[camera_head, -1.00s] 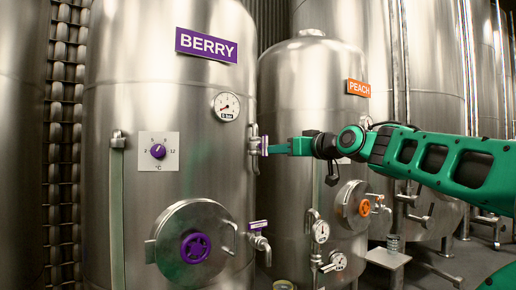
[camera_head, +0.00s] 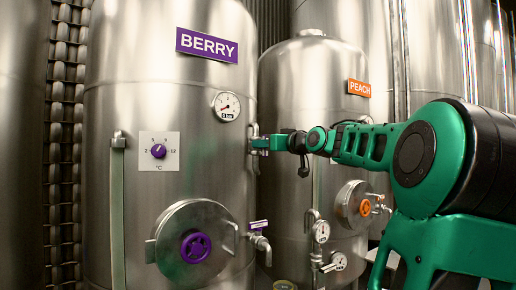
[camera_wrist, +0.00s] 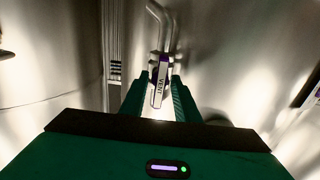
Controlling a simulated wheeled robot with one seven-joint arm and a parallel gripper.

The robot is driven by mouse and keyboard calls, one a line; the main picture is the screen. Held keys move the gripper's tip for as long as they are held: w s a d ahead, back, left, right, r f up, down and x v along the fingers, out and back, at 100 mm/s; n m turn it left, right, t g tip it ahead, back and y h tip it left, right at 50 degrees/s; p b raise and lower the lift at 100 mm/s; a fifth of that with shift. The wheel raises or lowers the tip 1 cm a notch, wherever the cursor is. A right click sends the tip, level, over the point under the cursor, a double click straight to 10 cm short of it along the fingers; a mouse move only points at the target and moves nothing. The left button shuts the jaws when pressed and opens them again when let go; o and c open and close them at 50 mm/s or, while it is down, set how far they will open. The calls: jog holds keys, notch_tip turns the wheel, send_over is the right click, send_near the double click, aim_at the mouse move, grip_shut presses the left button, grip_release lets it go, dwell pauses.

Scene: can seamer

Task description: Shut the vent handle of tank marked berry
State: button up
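The berry tank (camera_head: 170,95) stands at the left in the head view, with a purple BERRY sign (camera_head: 207,45). Its vent handle (camera_wrist: 158,90) shows in the wrist view as a pale lever with a purple part and the word VENT. My gripper (camera_wrist: 160,78) has its two green fingers on either side of this handle, with a visible gap on each side. In the head view my gripper (camera_head: 258,145) is at the right side of the berry tank and hides the handle. Only the vent pipe (camera_head: 254,130) shows above it.
The peach tank (camera_head: 300,90) stands close on the right, behind my arm. Below my gripper, a purple-tagged tap (camera_head: 259,240) sticks out from the berry tank. A round hatch (camera_head: 195,240), a dial (camera_head: 158,151) and a pressure gauge (camera_head: 227,106) are on its front.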

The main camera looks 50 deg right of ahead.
grip_shut()
jog(key=shift+a, duration=0.2)
jog(key=shift+w, duration=0.1)
jog(key=shift+d+m, duration=0.1)
jog(key=shift+m, duration=0.2)
jog(key=shift+d+m, duration=0.1)
jog(key=shift+m, duration=0.8)
jog(key=m, duration=0.6)
jog(key=shift+d, duration=0.15)
jog(key=shift+m, duration=0.3)
